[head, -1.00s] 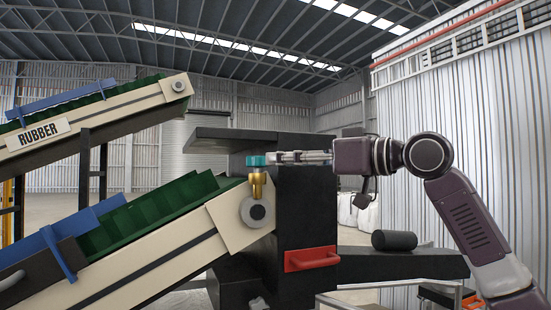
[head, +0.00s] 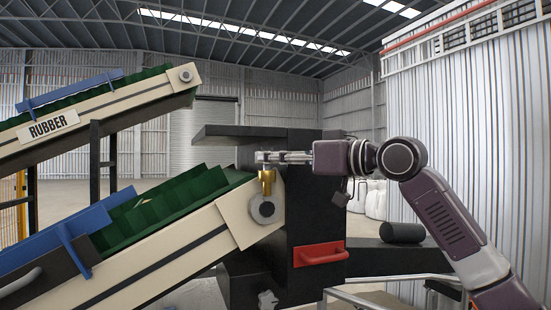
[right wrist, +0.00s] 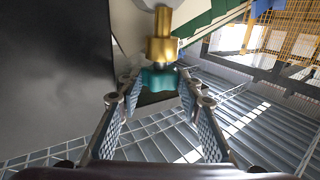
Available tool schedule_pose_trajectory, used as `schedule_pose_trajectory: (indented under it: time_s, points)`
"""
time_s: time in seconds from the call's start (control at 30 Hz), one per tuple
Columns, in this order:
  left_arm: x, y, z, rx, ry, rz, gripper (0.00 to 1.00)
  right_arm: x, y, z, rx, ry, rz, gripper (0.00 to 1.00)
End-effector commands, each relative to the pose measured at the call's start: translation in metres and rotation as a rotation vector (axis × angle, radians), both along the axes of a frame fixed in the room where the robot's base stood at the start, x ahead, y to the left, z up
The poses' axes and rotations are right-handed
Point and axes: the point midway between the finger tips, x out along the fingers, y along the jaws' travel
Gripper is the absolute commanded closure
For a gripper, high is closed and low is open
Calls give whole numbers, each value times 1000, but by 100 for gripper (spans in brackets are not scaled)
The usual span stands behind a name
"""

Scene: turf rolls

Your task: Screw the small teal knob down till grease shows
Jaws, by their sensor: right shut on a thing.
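The small teal knob (right wrist: 160,78) sits on the end of a brass fitting (right wrist: 162,45) in the right wrist view. My right gripper (right wrist: 157,84) has a finger on each side of the knob and is shut on it. In the head view my right gripper (head: 266,157) reaches in from the right and its fingers hide the knob. The brass fitting (head: 266,183) stands just below, above the round grey roller end (head: 263,209) of the lower conveyor. I see no grease. My left gripper is not in view.
A cream conveyor (head: 170,255) with green cleats slopes up to the fitting. A black housing (head: 312,200) with a red handle (head: 320,254) stands right behind it, under a dark overhanging plate (head: 235,133). A black roll (head: 402,232) lies at right.

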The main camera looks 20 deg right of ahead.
Motion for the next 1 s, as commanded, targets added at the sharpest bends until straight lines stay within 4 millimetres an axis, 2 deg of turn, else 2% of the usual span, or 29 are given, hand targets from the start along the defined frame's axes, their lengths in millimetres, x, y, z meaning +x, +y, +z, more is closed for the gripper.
schedule_pose_trajectory:
  time_s: [0.27,0.47,1.0]
  points:
    - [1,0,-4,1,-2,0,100,-1,1,-1,-1,-2,-30,91]
    - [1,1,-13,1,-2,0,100,-3,4,-1,-3,-5,-120,91]
    - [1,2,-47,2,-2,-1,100,-5,19,-2,1,0,-593,91]
